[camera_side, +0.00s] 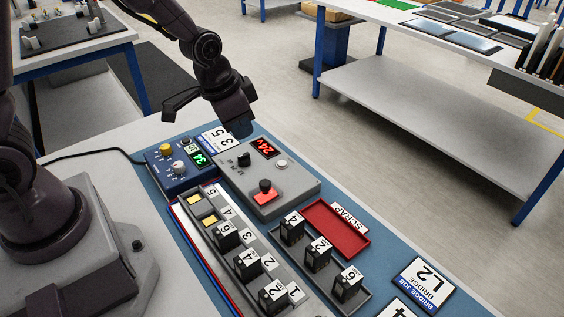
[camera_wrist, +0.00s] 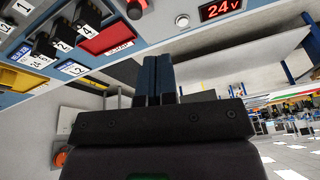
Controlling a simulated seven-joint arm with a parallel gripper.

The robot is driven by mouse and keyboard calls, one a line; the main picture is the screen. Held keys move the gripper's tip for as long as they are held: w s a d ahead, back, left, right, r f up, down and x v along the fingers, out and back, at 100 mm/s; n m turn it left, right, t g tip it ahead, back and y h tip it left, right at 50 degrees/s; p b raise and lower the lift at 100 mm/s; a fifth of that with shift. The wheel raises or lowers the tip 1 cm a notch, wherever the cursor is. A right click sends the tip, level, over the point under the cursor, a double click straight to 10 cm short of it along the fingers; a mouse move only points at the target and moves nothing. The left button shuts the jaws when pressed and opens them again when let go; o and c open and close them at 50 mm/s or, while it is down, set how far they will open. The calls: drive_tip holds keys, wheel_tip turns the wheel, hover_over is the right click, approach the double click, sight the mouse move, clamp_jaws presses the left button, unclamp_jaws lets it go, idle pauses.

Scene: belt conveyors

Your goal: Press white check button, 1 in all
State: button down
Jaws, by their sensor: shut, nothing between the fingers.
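The white check button (camera_side: 282,163) is a small round white button on the grey box (camera_side: 282,187), beside the red 24V display (camera_side: 263,147). In the wrist view the button (camera_wrist: 182,20) shows near the top, left of the display (camera_wrist: 220,9). My gripper (camera_side: 239,128) is above the far left end of the grey box, apart from the button. In the wrist view its dark fingers (camera_wrist: 158,68) are together and empty, pointing up the picture below the button. I cannot tell the exact height of the fingertips over the box.
On the box stand a black switch (camera_side: 243,159) and a black knob on a red base (camera_side: 265,188). A blue meter box (camera_side: 178,166) is to the left. A rack (camera_side: 232,262) of numbered black blocks and a red scrap tray (camera_side: 335,230) lie in front.

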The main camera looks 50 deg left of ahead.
drive_tip(key=w+a+f+m+t, duration=0.1)
drive_tip(key=w+f+m+t, duration=0.2)
drive_tip(key=w+f, duration=0.35)
wheel_tip(320, 180, up, 3)
drive_tip(key=m+t+y, duration=0.1)
drive_tip(key=m+t, duration=0.1)
drive_tip(key=t, duration=0.1)
hover_over(283, 165)
drive_tip(key=shift+w+a+f, duration=0.1)
drive_tip(key=shift+a, duration=0.05)
drive_tip(key=shift+f, duration=0.1)
drive_tip(key=shift+f, duration=4.3)
drive_tip(key=shift+f, duration=0.1)
drive_tip(key=shift+f, duration=0.35)
